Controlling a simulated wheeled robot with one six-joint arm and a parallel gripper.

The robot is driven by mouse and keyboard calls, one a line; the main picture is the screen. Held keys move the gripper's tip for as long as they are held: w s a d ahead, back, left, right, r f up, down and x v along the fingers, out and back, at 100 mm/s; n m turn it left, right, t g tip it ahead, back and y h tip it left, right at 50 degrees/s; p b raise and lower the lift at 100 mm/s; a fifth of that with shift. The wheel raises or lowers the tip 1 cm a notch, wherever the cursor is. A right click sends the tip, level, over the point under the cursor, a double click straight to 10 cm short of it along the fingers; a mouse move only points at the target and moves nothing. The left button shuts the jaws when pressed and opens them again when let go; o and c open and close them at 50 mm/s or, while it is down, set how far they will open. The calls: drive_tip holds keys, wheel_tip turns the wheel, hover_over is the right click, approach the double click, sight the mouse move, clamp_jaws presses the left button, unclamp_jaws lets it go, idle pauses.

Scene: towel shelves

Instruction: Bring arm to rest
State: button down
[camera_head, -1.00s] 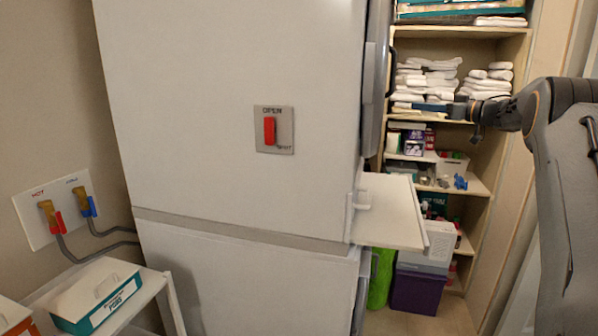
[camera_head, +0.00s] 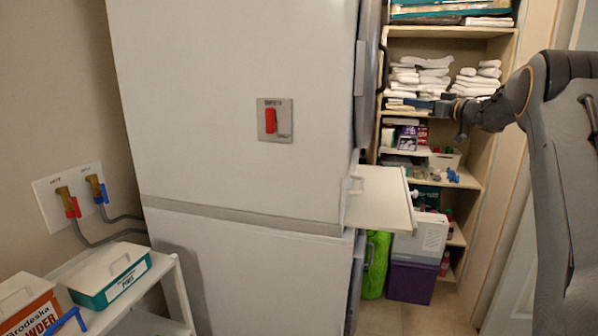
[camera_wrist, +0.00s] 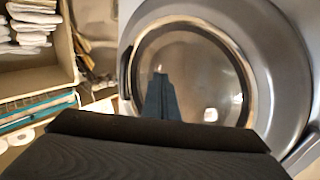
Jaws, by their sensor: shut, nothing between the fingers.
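My arm reaches in from the right edge of the head view. My gripper (camera_head: 443,106) is at its end, in front of the shelf (camera_head: 470,182) with stacks of white towels (camera_head: 422,76). In the wrist view my gripper (camera_wrist: 160,88) shows as dark fingers closed together, with nothing between them. Behind the fingers in that view is a round glass door (camera_wrist: 205,65) with a grey ring. Whether the fingers touch it I cannot tell, but no contact shows.
A large white machine (camera_head: 230,60) with a red switch (camera_head: 270,120) fills the middle. A white flap (camera_head: 380,198) juts from its right side. A purple bin (camera_head: 411,283) and a green bag (camera_head: 377,265) stand below. Boxes (camera_head: 120,277) sit on a cart at lower left.

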drive_tip(key=s+a+f+m+g+h+b, duration=0.3)
drive_tip(key=s+f+h, duration=0.35)
drive_tip(key=f, duration=0.55)
drive_tip(key=s+a+f+m+g+h+b, duration=0.15)
drive_tip(key=s+a+f+m+h, duration=0.3)
drive_tip(key=s+f, duration=0.55)
drive_tip(key=s+a+f+g+b, duration=0.1)
drive_tip(key=s+a+f+g, duration=0.2)
drive_tip(key=s+f, duration=0.4)
drive_tip(key=s+a+f+g+b, duration=0.2)
drive_tip(key=s+a+f+g, duration=0.2)
drive_tip(key=s, duration=1.4)
drive_tip(key=s+a+f+g+b, duration=0.1)
drive_tip(key=s+a+f+g, duration=0.2)
drive_tip(key=s+f, duration=0.7)
drive_tip(key=s, duration=0.2)
drive_tip(key=shift+s+a+f+n+y, duration=0.15)
drive_tip(key=shift+s+a+n+y, duration=0.15)
drive_tip(key=shift+a+n+y, duration=0.1)
drive_tip(key=shift+a, duration=0.1)
